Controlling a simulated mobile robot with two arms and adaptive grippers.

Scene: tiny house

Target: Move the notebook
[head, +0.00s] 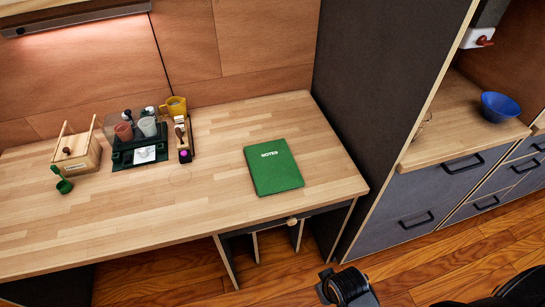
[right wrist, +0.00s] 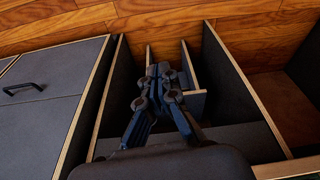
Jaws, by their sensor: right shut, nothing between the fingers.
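The green notebook (head: 273,167), with "NOTES" in white on its cover, lies flat on the wooden desk (head: 215,205), right of the middle and near the front edge. Nothing touches it in the head view. My right gripper (right wrist: 159,71) shows in the right wrist view, with its fingers together and nothing between them. It is apart from the notebook, which is not in the right wrist view. Dark panels with light wooden edges lie beyond the fingers there. My left gripper is in neither view.
A tall dark partition (head: 375,90) borders the desk's right. A blue bowl (head: 501,107) sits on the counter beyond. The desk's front middle is clear.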

